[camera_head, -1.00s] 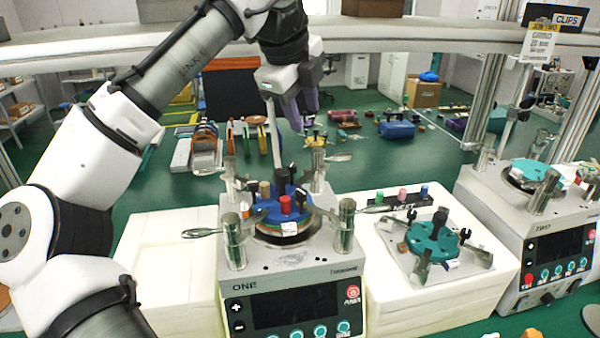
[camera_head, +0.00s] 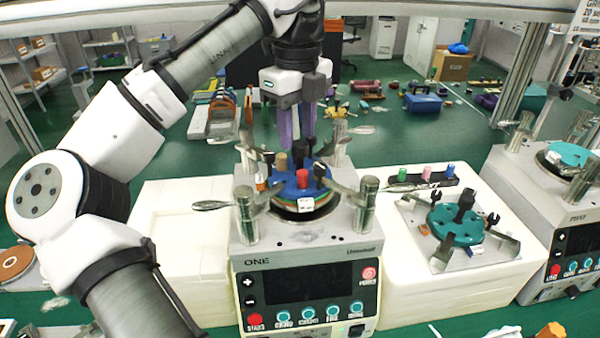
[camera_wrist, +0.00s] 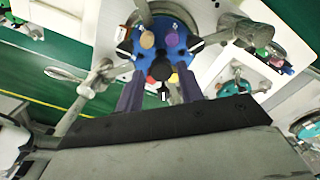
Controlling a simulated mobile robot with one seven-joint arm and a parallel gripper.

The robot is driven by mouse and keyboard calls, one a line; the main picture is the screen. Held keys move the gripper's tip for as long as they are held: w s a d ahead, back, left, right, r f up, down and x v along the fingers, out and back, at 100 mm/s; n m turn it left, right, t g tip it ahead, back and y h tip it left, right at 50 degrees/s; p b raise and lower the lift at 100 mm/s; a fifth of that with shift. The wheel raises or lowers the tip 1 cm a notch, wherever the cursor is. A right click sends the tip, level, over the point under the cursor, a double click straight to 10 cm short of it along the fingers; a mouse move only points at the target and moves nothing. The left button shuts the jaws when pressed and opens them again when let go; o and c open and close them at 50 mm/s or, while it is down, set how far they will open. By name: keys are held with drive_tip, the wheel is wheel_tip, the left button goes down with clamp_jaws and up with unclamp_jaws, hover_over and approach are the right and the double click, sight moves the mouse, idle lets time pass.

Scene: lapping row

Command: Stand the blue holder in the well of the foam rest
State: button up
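The blue holder (camera_head: 285,181) sits on the lapping machine marked ONE. It carries red, tan and black upright pegs, with metal arms around it; it also shows in the wrist view (camera_wrist: 181,52). My gripper (camera_head: 297,138) points down just above the holder. Its two purple fingers are apart, and in the wrist view (camera_wrist: 160,88) they lie either side of the holder's black central knob (camera_wrist: 160,69). I cannot tell whether they touch it. A white foam rest (camera_head: 142,215) with a shallow recess stands left of the machine; the recess looks empty.
Machine ONE (camera_head: 308,245) has metal posts and side handles close around the holder. At right, a second foam block (camera_head: 400,295) bears a plate with a teal holder (camera_head: 455,224). Another machine (camera_head: 545,215) stands at far right.

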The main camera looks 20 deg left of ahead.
sight(300, 143)
drive_tip(key=shift+s+d+f+p, duration=0.15)
drive_tip(key=shift+f+p, duration=0.4)
drive_tip(key=shift+f, duration=2)
clamp_jaws()
